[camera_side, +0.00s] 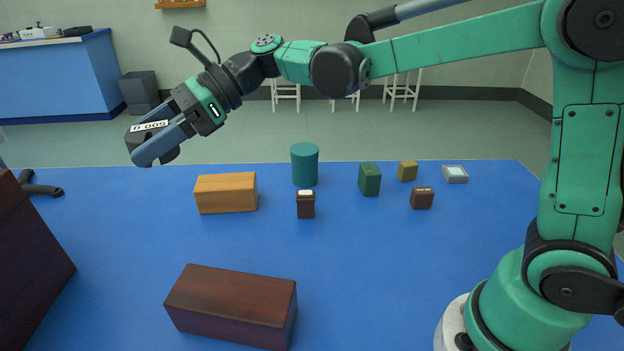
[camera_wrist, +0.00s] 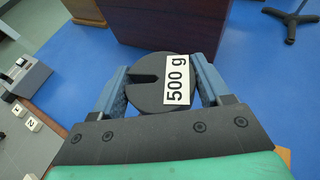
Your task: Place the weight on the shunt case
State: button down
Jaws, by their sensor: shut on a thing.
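The weight (camera_side: 134,138) is a black slotted disc with a white "500 g" label. It also shows in the wrist view (camera_wrist: 150,88), between the two blue-grey fingers. My gripper (camera_side: 150,146) is shut on it and holds it up in the air, well above the blue bench top, at the left. No label marks the shunt case. The dark brown wooden boxes are a large one (camera_side: 28,265) at the left edge and a lower one (camera_side: 228,305) at the front; I cannot tell which one is the case. A large dark box (camera_wrist: 165,28) lies beyond the weight in the wrist view.
An orange-brown block (camera_side: 226,193), a teal cylinder (camera_side: 305,165), a green box (camera_side: 369,180) and several small blocks stand towards the back. A black stand foot (camera_side: 42,188) lies at the left. The bench's middle (camera_side: 340,245) is clear.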

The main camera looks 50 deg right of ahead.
aim_at(230, 293)
jog(key=s+r+n+g, duration=0.4)
jog(key=s+n+g, duration=0.1)
jog(key=s, duration=0.5)
jog(key=shift+g, duration=0.4)
notch_tip(230, 293, down, 20)
jog(key=shift+d+f, duration=0.1)
jog(key=shift+f, duration=0.1)
grip_release()
